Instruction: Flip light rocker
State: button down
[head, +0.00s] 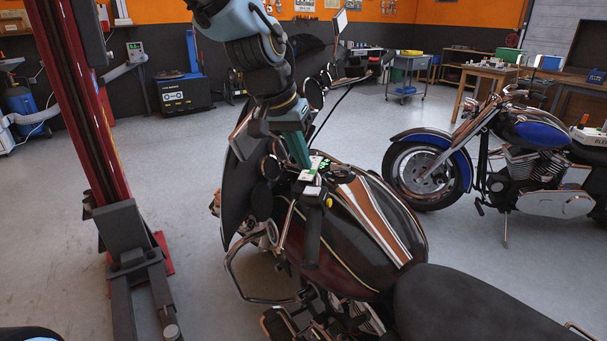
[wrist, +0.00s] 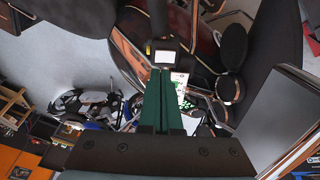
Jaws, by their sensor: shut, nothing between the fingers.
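My gripper (head: 304,166) points down at the motorcycle's left handlebar area, its green fingers shut together with nothing between them. In the wrist view the shut fingertips (wrist: 161,70) end just beside a black switch housing (wrist: 166,48) on the handlebar grip. The housing has a white face and a small yellow part on its side. In the head view the black housing (head: 317,194) sits just below the fingertips, with a yellow button. I cannot tell whether the fingers touch it. The light rocker itself is too small to tell apart, and so is its position.
The brown motorcycle's tank (head: 365,215) and seat (head: 475,305) fill the near middle. Round mirrors and a dark windshield (head: 240,190) crowd close to my arm. A red lift post (head: 80,110) stands at left, a blue motorcycle (head: 500,150) at right. Grey floor between is clear.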

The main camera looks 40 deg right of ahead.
jog(key=v, duration=0.7)
jog(key=shift+s+d+b, duration=0.2)
jog(key=shift+b, duration=0.25)
jog(key=shift+r, duration=0.1)
jog(key=shift+w+f, duration=0.1)
jog(key=shift+f, duration=0.2)
jog(key=shift+w+a, duration=0.15)
jog(key=shift+w, duration=0.05)
